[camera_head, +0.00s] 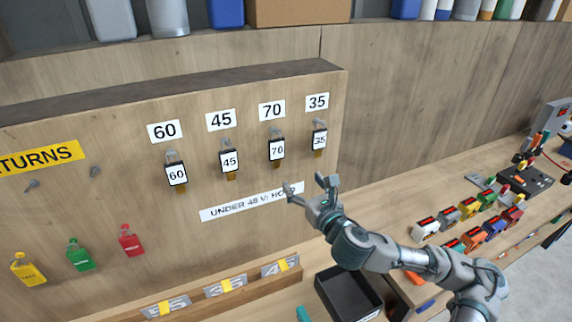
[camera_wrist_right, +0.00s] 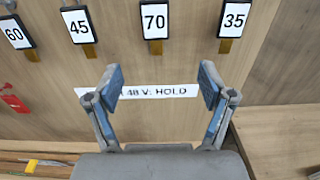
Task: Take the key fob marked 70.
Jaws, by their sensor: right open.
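The key fob marked 70 (camera_head: 277,149) hangs on a hook on the wooden board, below a white 70 label (camera_head: 272,110). It is black-edged with a white face and a brown tab under it. In the right wrist view the same fob (camera_wrist_right: 154,20) is at the top, just left of centre, its hook out of frame. My right gripper (camera_head: 309,186) is open and empty, below and a little right of the fob, in front of the board. Its two fingers (camera_wrist_right: 162,85) stand apart in the right wrist view, below the fob and not touching it. My left gripper is not seen.
Fobs marked 60 (camera_head: 176,174), 45 (camera_head: 229,160) and 35 (camera_head: 319,139) hang beside it. A sign reading UNDER 48 V: HOLD (camera_head: 240,204) is below. Coloured tags hang at lower left. A black tray (camera_head: 345,295) and several small coloured blocks are on the bench.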

